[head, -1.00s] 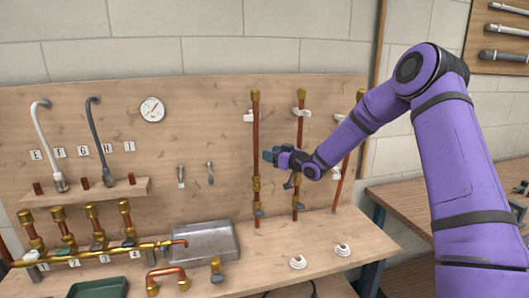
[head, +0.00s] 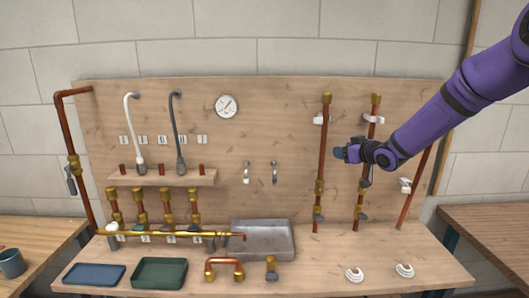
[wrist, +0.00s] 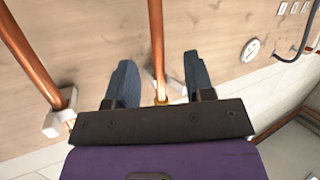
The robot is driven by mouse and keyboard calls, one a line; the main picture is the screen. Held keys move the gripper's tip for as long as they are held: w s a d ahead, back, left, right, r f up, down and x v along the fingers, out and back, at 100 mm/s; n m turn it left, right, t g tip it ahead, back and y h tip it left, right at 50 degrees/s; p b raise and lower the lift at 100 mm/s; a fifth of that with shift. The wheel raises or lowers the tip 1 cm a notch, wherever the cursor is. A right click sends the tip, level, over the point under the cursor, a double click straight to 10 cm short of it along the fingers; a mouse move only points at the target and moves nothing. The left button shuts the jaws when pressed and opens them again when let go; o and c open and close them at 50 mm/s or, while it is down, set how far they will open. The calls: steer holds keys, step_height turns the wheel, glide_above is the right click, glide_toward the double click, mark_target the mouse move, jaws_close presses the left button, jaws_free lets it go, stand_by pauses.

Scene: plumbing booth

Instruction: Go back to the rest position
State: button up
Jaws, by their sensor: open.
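My gripper (head: 342,153) is in front of the upright board in the head view, between the left copper pipe (head: 321,140) and the middle copper pipe (head: 366,148) of the three on the right. In the wrist view its two dark blue-grey fingers (wrist: 160,82) are spread wide. A copper pipe (wrist: 155,35) shows between them in the picture; I cannot tell how far beyond the fingertips it is. Nothing is seen held. My purple arm reaches in from the upper right.
A third pipe (head: 415,185) stands at the right. The bench holds a metal tray (head: 290,252), a green tray (head: 160,285), a blue tray (head: 94,285) and white fittings (head: 404,270). A gauge (head: 227,106) hangs on the board (head: 280,130). The bench's front middle has some free room.

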steer(key=s+d+r+m+g+h, duration=0.2)
steer(key=s+r+h, duration=0.3)
steer(key=s, duration=0.6)
steer(key=s+d+r+m+g+h, duration=0.15)
steer(key=s+r, duration=0.45)
steer(key=s, duration=0.6)
steer(key=s+a+f+m+g, duration=0.1)
steer(key=s+m+g, duration=0.2)
steer(key=s, duration=2.4)
steer(key=shift+g, duration=0.95)
steer(key=shift+w+f, duration=0.1)
